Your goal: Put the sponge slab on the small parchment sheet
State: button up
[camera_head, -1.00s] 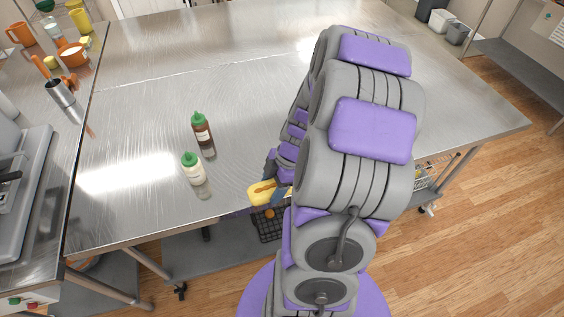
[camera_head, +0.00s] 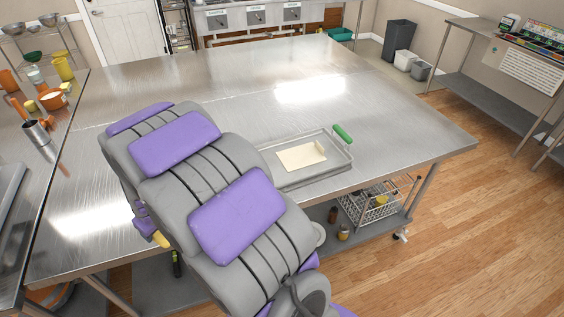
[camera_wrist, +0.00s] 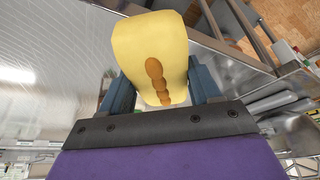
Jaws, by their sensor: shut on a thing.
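My gripper (camera_wrist: 160,86) is shut on the sponge slab (camera_wrist: 150,45), a yellow block with a row of orange-brown marks. Its two blue fingers press the slab from both sides in the wrist view. In the head view only a small yellow bit of the slab (camera_head: 161,240) shows past my arm, near the table's front edge; my arm hides most of the gripper. The small parchment sheet (camera_head: 301,156), cream and flat, lies in a shallow metal tray (camera_head: 318,176) on the steel table, to the right of the gripper.
A green-handled thing (camera_head: 342,133) rests at the tray's far right corner. The steel table (camera_head: 400,122) is clear around and behind the tray. A wire basket (camera_head: 378,208) stands on the lower shelf. A side counter with orange and yellow cups (camera_head: 63,69) is at left.

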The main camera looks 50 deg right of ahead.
aim_at(301, 156)
jog(key=k+l, duration=0.15)
jog(key=l, duration=0.25)
jog(key=k+l, duration=0.1)
jog(key=l, duration=0.35)
jog(key=k+l, duration=0.15)
jog(key=l, duration=0.25)
